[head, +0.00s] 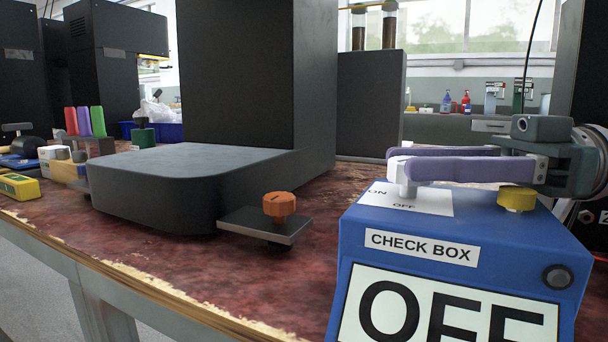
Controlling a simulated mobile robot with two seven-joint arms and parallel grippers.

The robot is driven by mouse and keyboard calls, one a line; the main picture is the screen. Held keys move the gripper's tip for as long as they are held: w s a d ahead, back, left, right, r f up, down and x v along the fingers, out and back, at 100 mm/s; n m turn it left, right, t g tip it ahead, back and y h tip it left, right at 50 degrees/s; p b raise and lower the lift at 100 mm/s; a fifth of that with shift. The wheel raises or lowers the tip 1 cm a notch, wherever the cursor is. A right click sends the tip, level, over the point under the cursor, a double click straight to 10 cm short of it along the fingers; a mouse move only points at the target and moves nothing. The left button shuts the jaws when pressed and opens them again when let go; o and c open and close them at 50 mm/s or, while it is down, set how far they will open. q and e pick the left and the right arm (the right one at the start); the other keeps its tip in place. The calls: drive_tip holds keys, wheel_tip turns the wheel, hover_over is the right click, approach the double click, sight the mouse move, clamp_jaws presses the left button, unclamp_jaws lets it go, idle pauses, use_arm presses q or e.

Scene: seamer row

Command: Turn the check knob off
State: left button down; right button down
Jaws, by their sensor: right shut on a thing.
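The blue check box (355,268) stands at the right front of the bench. A label on it reads "CHECK BOX", and a large front panel reads "OFF". A white plate (435,203) on its top carries the words ON and OFF. My right gripper (400,161) comes in from the right, low over the box top, its purple fingers closed around a small white knob (406,187) at the plate. The fingers hide much of this knob. A yellow knob (517,200) sits on the box top below the finger bases. My left gripper is not in view.
A dark machine base (190,170) with a tall column fills the middle. An orange knob (279,205) sits on a small plate (265,228) left of the box. A yellow device (19,187) and other items crowd the left. Bare red bench top lies in front.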

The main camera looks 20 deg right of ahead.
idle(0.3)
drive_tip(key=shift+c, duration=2.1)
unclamp_jaws()
drive_tip(key=shift+r, duration=0.35)
wheel_tip(320, 180, up, 19)
drive_tip(key=p, duration=0.8)
drive_tip(key=shift+r, duration=0.15)
